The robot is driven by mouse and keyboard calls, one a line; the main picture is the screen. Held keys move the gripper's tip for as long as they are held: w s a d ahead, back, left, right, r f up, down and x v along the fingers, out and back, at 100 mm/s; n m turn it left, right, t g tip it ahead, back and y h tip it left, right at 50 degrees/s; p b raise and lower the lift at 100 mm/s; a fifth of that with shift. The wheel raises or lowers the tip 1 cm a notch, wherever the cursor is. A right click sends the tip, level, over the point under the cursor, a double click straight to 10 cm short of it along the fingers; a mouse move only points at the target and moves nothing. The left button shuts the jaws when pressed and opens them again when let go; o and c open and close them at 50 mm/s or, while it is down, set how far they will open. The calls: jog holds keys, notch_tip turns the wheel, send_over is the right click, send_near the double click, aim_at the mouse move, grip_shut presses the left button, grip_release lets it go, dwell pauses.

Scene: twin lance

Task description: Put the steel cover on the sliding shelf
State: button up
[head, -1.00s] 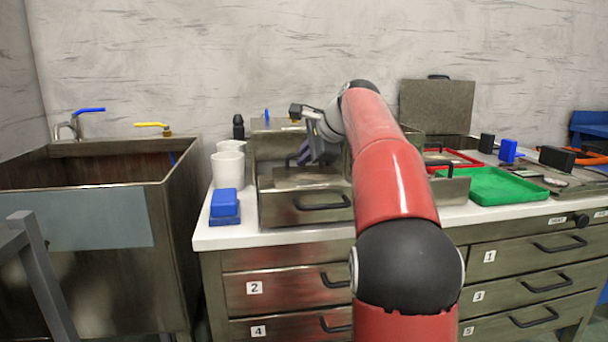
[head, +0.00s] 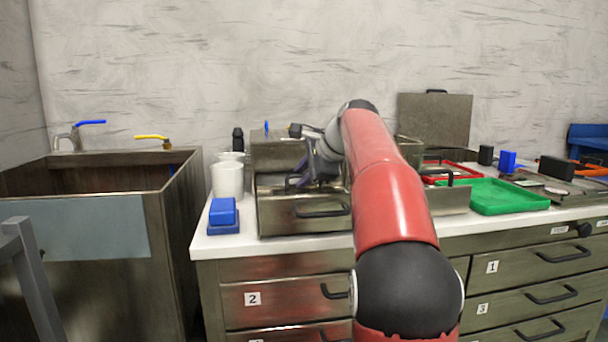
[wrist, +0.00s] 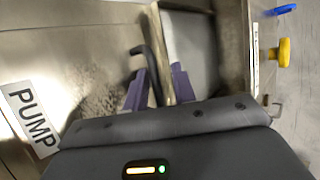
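A steel plate with a black handle, which looks like the cover (head: 436,120), stands upright at the back right of the counter in the head view. My gripper (head: 318,172) is over the open-topped steel box (head: 280,217) on the counter, its fingers pointing down. In the wrist view, my gripper's purple fingers (wrist: 160,88) stand apart, with a black handle (wrist: 146,60) and a steel edge (wrist: 165,50) between them. I cannot tell whether they press on either. The sliding shelf cannot be made out for certain.
White cups (head: 227,178) and a blue block (head: 223,215) stand left of the box. Green (head: 490,197) and red (head: 437,168) trays lie to its right. A steel sink (head: 100,230) is at the left. A PUMP label (wrist: 32,118) shows in the wrist view.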

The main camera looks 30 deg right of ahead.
jog(key=p+v, duration=0.2)
jog(key=v, duration=1)
